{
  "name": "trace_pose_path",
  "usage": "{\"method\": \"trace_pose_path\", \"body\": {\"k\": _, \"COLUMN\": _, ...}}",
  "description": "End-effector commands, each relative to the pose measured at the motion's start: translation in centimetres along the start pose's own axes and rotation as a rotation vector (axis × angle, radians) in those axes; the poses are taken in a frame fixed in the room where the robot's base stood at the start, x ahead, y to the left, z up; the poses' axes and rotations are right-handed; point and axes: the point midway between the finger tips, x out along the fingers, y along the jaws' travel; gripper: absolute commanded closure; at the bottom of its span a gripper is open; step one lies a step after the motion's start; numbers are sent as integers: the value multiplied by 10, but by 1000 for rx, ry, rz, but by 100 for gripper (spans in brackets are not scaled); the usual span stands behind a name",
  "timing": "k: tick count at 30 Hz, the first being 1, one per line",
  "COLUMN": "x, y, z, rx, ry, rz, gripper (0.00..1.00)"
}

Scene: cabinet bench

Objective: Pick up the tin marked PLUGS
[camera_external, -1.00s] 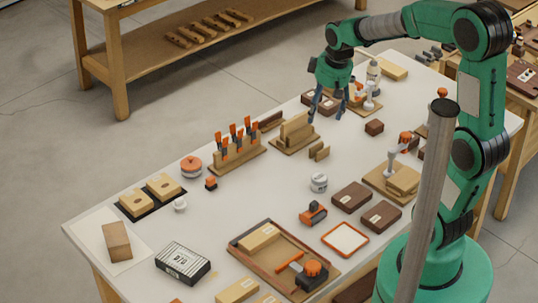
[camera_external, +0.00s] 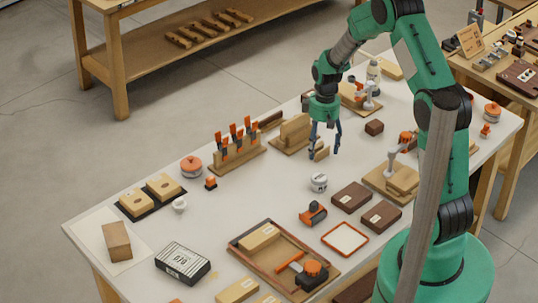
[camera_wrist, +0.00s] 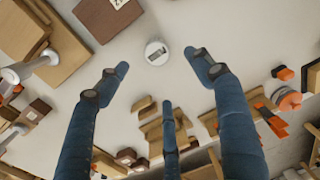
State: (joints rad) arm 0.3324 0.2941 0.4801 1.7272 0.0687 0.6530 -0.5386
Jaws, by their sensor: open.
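A small round white tin (camera_external: 319,182) with a dark label stands on the bench near its middle; its lettering is too small to read. In the wrist view the white tin (camera_wrist: 156,53) shows from above, near the top centre. My gripper (camera_external: 325,152) is open and empty, above the bench and just behind the tin in the external view. In the wrist view the fingers of my gripper (camera_wrist: 160,72) are spread, with the tin beyond the fingertips and apart from them.
Two dark brown boxes (camera_external: 350,197) lie right of the tin. An orange-black tool (camera_external: 313,213) lies in front of it. Small wooden blocks (camera_external: 319,151) and a rack of orange-handled tools (camera_external: 238,150) stand behind. Bare bench surface surrounds the tin.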

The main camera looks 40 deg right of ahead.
Motion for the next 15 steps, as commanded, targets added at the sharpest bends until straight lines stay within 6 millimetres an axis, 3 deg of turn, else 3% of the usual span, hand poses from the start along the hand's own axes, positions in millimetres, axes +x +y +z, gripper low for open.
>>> {"method": "trace_pose_path", "body": {"k": 4, "x": 13, "y": 5, "z": 0, "rx": -2, "ry": -9, "rz": -6, "gripper": 34}}
{"method": "trace_pose_path", "body": {"k": 15, "x": 15, "y": 6, "z": 1, "rx": -3, "ry": -10, "rz": -6, "gripper": 34}}
